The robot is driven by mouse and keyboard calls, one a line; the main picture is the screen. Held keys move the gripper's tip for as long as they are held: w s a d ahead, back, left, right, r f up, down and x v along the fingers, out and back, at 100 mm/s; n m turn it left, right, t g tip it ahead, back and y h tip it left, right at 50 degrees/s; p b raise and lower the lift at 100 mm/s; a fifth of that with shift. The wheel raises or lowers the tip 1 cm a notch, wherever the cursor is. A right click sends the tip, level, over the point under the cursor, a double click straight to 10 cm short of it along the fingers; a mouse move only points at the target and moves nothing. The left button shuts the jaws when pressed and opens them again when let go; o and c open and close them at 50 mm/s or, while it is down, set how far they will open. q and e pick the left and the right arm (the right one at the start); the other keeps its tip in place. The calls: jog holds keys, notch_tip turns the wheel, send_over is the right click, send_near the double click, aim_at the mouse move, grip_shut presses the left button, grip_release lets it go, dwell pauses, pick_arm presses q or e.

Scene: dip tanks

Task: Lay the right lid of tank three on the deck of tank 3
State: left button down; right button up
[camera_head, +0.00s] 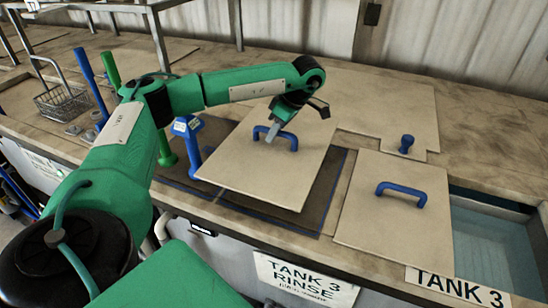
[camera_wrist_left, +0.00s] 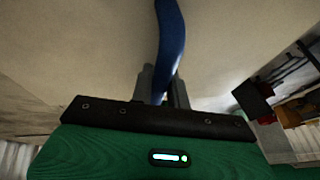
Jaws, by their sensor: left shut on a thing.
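My left gripper (camera_head: 284,132) is shut on the blue handle (camera_head: 268,134) of a square beige lid (camera_head: 262,175). In the left wrist view the blue handle (camera_wrist_left: 170,45) runs between the fingers, with the beige lid face (camera_wrist_left: 90,50) behind it. The lid lies over a dark, blue-edged area (camera_head: 325,195) of the deck; I cannot tell whether it touches. A second beige lid (camera_head: 385,235) with a blue handle lies to the right, beside the open water of tank 3 (camera_head: 490,245). My right gripper is not in view.
A flat beige panel (camera_head: 385,108) with a blue knob (camera_head: 406,144) lies behind. Blue (camera_head: 188,145) and green (camera_head: 165,150) upright pieces stand close left of the held lid. A wire basket (camera_head: 60,103) stands farther left. A "TANK 3 RINSE" sign (camera_head: 304,281) hangs in front.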

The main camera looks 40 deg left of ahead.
aim_at(278, 144)
pick_arm(q)
notch_tip(278, 144, down, 3)
jog(key=shift+f, duration=1.8)
notch_tip(278, 144, down, 2)
jog(key=shift+f+p, duration=0.2)
jog(key=shift+p, duration=0.2)
jog(key=c, duration=1.5)
grip_release()
jog(key=shift+o, duration=0.7)
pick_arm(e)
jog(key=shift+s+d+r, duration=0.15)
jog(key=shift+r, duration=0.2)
pick_arm(q)
jog(key=shift+w+d+r+b, duration=0.2)
jog(key=shift+d+r+b, duration=0.05)
jog(key=shift+r+b, duration=0.3)
jog(key=shift+b+v, duration=0.45)
jog(key=shift+v, duration=4.95)
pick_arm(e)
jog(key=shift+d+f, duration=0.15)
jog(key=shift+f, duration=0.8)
